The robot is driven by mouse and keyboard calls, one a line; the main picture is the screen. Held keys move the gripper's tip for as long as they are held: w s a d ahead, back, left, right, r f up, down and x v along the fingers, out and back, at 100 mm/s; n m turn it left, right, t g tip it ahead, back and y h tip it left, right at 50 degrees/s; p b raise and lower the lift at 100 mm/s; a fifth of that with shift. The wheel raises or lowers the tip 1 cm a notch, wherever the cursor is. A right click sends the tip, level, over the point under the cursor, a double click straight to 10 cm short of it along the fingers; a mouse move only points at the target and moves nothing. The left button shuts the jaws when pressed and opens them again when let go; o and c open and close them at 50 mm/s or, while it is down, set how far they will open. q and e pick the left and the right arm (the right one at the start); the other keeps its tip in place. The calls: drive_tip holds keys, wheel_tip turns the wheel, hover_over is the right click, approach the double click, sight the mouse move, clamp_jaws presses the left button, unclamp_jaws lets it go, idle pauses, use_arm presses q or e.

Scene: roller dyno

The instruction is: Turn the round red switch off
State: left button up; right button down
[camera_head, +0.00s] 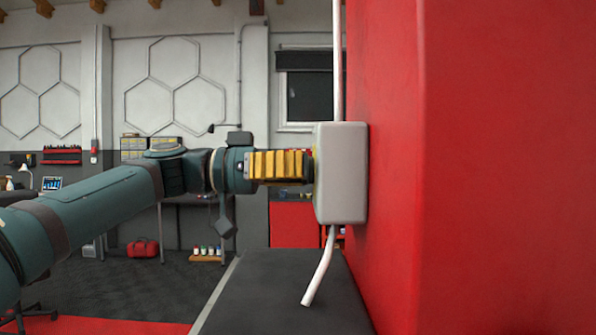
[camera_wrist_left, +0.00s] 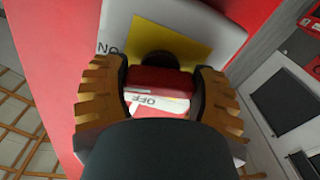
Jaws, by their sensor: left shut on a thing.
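The round red switch (camera_wrist_left: 160,80) shows in the left wrist view, with white patches; one by it carries the letters OFF. It sits in front of a yellow plate (camera_wrist_left: 185,38) on a grey box (camera_head: 343,180). Letters reading ON show on the box face to the left. My left gripper (camera_head: 311,167) reaches the box from the left in the head view. In the left wrist view its two ribbed orange fingers (camera_wrist_left: 161,82) are shut on the switch, one on each side. In the head view the fingers hide the switch. My right gripper is not in view.
The box is fixed to a large red wall or column (camera_head: 480,160) filling the right side. A white pipe (camera_head: 338,60) runs above it, and a bent cable end (camera_head: 318,270) hangs below. A dark surface (camera_head: 280,295) lies beneath. A workshop is behind.

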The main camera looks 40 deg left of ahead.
use_arm(q)
drive_tip(key=n, duration=0.3)
drive_tip(key=shift+n, duration=0.4)
drive_tip(key=n+p, duration=0.1)
drive_tip(key=n, duration=0.2)
drive_tip(key=shift+r+n, duration=0.1)
drive_tip(key=shift+n, duration=0.2)
drive_tip(key=n+p, duration=0.2)
drive_tip(key=n, duration=0.1)
drive_tip(key=shift+n, duration=0.3)
drive_tip(key=shift+n+p, duration=0.95)
drive_tip(key=shift+n, duration=1.15)
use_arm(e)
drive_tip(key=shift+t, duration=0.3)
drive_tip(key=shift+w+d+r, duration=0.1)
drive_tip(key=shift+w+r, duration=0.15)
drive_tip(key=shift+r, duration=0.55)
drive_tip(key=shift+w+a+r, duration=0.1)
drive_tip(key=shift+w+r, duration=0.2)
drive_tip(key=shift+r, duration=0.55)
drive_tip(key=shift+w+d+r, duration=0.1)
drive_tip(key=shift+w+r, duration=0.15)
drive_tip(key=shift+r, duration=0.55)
use_arm(q)
drive_tip(key=o, duration=1.2)
drive_tip(key=shift+s+a, duration=0.1)
